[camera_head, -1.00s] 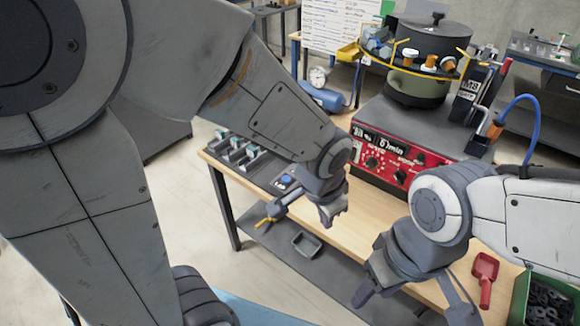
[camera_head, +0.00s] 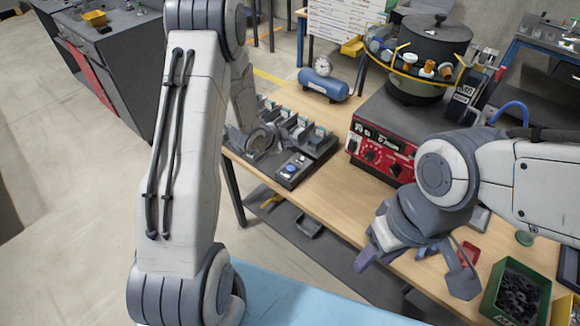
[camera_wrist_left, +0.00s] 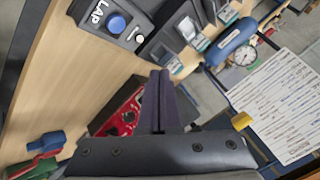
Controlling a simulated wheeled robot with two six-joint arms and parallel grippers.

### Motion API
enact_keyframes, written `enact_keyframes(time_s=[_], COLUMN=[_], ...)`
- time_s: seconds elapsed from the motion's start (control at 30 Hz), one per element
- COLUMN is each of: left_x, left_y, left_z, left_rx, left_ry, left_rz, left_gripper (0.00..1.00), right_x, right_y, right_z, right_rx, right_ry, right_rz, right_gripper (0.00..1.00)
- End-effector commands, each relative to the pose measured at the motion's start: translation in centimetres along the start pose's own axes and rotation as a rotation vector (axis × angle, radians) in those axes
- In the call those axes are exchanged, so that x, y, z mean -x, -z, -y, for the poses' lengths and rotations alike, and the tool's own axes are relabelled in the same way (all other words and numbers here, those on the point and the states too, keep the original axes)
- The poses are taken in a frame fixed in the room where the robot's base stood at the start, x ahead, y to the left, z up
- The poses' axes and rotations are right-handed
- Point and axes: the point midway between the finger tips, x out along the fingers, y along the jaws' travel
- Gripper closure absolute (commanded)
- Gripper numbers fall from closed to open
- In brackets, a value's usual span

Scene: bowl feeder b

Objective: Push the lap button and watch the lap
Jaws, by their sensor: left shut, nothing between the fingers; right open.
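The lap control is a dark box with a blue round button (camera_head: 291,169) on the workbench, left of the red control panel. In the left wrist view the blue button (camera_wrist_left: 117,24) is at the top left, beside the white word LAP and a pale round knob. My left gripper (camera_wrist_left: 160,78) has its dark fingers together and empty, pointing away from the button and apart from it in that picture. In the head view its wrist is behind the box, and its fingers are hard to make out. My right gripper (camera_head: 414,276) is open and empty over the bench's front edge.
The bowl feeder (camera_head: 430,45) stands on a grey base with a red control panel (camera_head: 382,160). A row of dark slots lies behind the lap box. A blue tank (camera_head: 325,86) with a gauge is further back. A green bin (camera_head: 517,295) of dark parts is front right.

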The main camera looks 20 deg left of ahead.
Motion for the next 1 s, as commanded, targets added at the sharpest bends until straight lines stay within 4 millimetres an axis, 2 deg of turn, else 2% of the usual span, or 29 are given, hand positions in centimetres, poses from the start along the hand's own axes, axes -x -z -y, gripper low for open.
enact_keyframes(time_s=[0.27, 0.8, 1.0], left_x=[-0.8, -5.7, -6.2], left_y=[-0.6, -4.1, -4.5], left_z=[-0.6, -4.2, -4.5], left_rx=[0.000, 0.000, 0.001], left_ry=[-0.001, 0.000, 0.000], left_rz=[0.001, 0.001, 0.001], left_gripper=[1.00, 1.00, 1.00], right_x=[-0.9, -6.4, -7.0], right_y=[-0.1, -0.3, -0.4], right_z=[-0.1, -0.5, -0.5], right_rx=[0.000, 0.000, 0.000], right_ry=[0.000, 0.000, 0.000], right_rz=[0.000, 0.000, 0.000], right_gripper=[0.50, 0.50, 0.50])
